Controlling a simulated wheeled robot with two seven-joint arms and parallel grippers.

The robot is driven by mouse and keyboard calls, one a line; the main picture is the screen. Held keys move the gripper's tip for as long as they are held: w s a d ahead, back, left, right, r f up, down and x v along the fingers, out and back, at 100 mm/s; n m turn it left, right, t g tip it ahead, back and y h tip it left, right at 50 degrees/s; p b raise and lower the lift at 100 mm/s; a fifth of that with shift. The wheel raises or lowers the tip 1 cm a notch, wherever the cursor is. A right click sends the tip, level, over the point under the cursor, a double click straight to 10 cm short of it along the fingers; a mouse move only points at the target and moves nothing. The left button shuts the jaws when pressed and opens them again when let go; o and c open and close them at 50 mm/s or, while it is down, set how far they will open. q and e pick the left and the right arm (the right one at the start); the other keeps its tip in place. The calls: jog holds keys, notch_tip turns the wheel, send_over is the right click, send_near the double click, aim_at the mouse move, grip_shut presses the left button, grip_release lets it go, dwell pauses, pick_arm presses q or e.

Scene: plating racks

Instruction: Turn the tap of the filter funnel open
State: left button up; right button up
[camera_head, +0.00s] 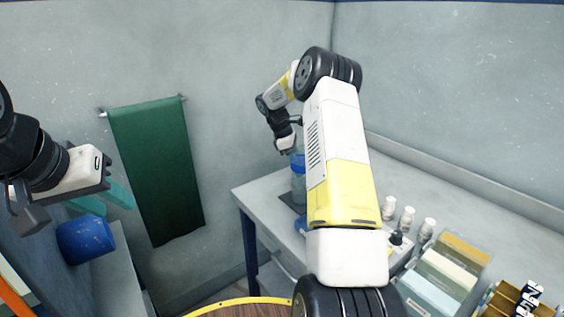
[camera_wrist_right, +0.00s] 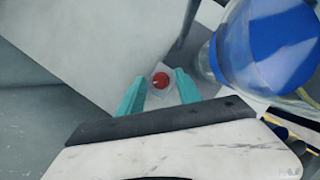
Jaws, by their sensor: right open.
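The filter funnel (camera_head: 298,178) stands on the table at the back, a clear vessel with blue parts, partly hidden by my right arm. In the right wrist view it is the large clear and blue body (camera_wrist_right: 270,45) at the upper right. The tap (camera_wrist_right: 160,80) shows there as a red round piece on a small pale square block. My right gripper (camera_wrist_right: 159,84) is open, with one teal finger on each side of the tap. I cannot tell whether they touch it. My left gripper (camera_head: 106,199) is at the far left, away from the funnel, open and empty.
White bottles (camera_head: 407,219) and a box with coloured compartments (camera_head: 440,268) stand on the table at the right. A blue drum (camera_head: 85,240) is below my left gripper. A green towel (camera_head: 158,170) hangs on the wall.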

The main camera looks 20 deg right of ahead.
grip_shut()
jog(key=shift+m, duration=0.3)
jog(key=m, duration=0.2)
jog(key=m+g+y, duration=0.1)
jog(key=m, duration=0.1)
jog(key=shift+w+d+g, duration=0.1)
jog(key=shift+w+g, duration=0.05)
jog(key=shift+g, duration=0.15)
jog(key=m+y, duration=0.1)
jog(key=m, duration=0.4)
jog(key=shift+d+g+y, duration=0.15)
jog(key=shift+g+y, duration=0.15)
jog(key=shift+y, duration=0.1)
jog(key=m, duration=0.2)
jog(key=m+y, duration=0.1)
jog(key=m, duration=0.1)
jog(key=shift+d+y, duration=0.1)
jog(key=shift+y, duration=0.2)
jog(key=shift+m+y, duration=0.7)
jog(key=shift+m, duration=1.4)
jog(key=shift+d, duration=0.1)
